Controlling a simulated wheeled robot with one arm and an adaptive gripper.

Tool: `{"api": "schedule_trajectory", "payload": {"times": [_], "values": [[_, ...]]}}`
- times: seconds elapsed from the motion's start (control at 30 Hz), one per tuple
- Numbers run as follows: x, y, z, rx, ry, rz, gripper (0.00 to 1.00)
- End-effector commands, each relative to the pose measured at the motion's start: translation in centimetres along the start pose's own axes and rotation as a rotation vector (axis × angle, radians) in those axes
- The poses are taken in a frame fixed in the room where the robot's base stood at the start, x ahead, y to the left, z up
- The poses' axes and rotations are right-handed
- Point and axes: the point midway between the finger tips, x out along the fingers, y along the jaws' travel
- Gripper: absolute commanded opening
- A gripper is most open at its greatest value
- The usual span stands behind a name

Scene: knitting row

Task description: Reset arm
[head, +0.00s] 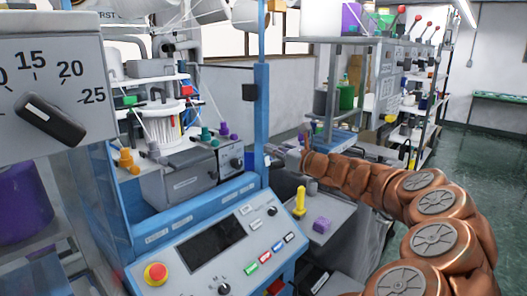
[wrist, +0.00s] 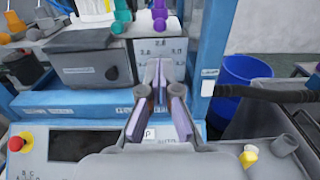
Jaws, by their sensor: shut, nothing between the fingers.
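My copper-coloured arm reaches from the lower right of the head view to my gripper (head: 283,157), beside the blue post of the machine. In the wrist view my gripper (wrist: 158,68) points at the machine's front, shut and empty. Its tips are in front of the grey box (wrist: 90,65) with the knobs. I cannot tell whether they touch anything.
The blue control panel (head: 170,270) has a red stop button (head: 156,273) and a dark screen (head: 211,244). A yellow-handled item (head: 300,201) and a purple block (head: 321,225) are on a grey surface below my gripper. A blue bin (wrist: 238,80) stands right of the post. Green floor (head: 480,160) is clear at right.

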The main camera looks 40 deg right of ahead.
Motion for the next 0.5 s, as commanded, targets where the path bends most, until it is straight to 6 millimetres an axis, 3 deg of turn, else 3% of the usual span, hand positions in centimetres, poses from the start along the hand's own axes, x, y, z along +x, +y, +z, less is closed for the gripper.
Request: {"api": "schedule_trajectory", "payload": {"times": [0.4,0.5], "values": [[-0.8,0.2,0.0,-0.001,0.000,0.003,0.00],[-0.3,1.4,0.2,-0.029,0.007,0.030,0.00]]}}
